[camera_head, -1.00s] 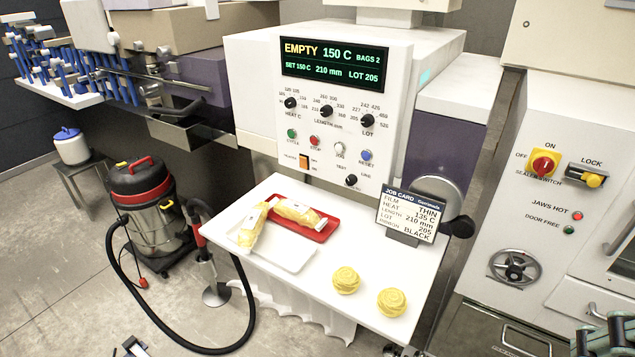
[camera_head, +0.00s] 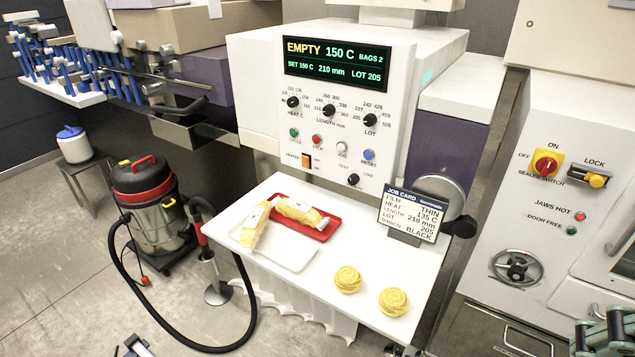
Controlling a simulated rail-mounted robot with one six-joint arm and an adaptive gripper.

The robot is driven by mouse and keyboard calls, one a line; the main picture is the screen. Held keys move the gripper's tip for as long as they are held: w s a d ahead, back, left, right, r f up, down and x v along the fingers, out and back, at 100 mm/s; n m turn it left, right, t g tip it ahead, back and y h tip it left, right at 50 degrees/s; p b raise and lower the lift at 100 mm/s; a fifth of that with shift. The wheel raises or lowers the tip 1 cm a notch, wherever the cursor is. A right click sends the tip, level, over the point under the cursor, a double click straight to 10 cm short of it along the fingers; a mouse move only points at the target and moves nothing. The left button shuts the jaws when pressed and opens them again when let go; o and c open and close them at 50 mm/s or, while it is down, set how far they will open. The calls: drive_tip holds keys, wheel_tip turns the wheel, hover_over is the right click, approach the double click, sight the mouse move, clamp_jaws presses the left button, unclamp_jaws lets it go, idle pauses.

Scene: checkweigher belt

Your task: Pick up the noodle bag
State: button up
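Two clear bags with yellow noodles and white ends are on the white shelf. One noodle bag (camera_head: 300,211) lies in the red tray (camera_head: 325,232). The other noodle bag (camera_head: 254,227) lies to its left, over the white tray (camera_head: 290,258), its upper end close to the red tray's edge. Whether the two bags touch is unclear. A grey-green jointed part at the lower right corner (camera_head: 604,333) looks like my gripper. It is cut off by the frame, its fingertips are unclear, and it is well away from both bags.
Two loose yellow noodle nests (camera_head: 348,279) sit on the shelf's front right (camera_head: 315,300). A job card (camera_head: 410,216) stands at the shelf's right. The control panel (camera_head: 335,110) rises behind, reading EMPTY and BAGS 2. A vacuum cleaner (camera_head: 150,210) with a hose stands left.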

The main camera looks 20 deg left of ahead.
drive_tip(key=w+a+r+n+g+p, duration=0.1)
drive_tip(key=w+a, duration=0.3)
drive_tip(key=w, duration=0.7)
drive_tip(key=w+a+r, duration=0.1)
drive_tip(key=w+a, duration=0.3)
drive_tip(key=w, duration=0.6)
drive_tip(key=w+a+f+g+y+p, duration=0.1)
drive_tip(key=w+a+f+p, duration=0.2)
drive_tip(key=w+a, duration=0.95)
drive_tip(key=w+a+f+n+g+p, duration=0.1)
drive_tip(key=w+a+f+p, duration=0.15)
drive_tip(key=a, duration=0.85)
drive_tip(key=w+a+f+p, duration=0.1)
drive_tip(key=a+f, duration=0.2)
drive_tip(key=a, duration=0.8)
drive_tip(key=s+a+f+p, duration=0.1)
drive_tip(key=a+f, duration=0.3)
drive_tip(key=a, duration=0.3)
drive_tip(key=s+a+f+p, duration=0.1)
drive_tip(key=s+a+f, duration=0.1)
drive_tip(key=a, duration=0.6)
drive_tip(key=s+a+f+g+p, duration=0.1)
drive_tip(key=a+f, duration=0.4)
drive_tip(key=a, duration=0.3)
drive_tip(key=shift+s+a+f+n, duration=0.15)
drive_tip(key=shift+s+f+n, duration=0.15)
drive_tip(key=shift+s, duration=0.05)
drive_tip(key=shift+f, duration=0.1)
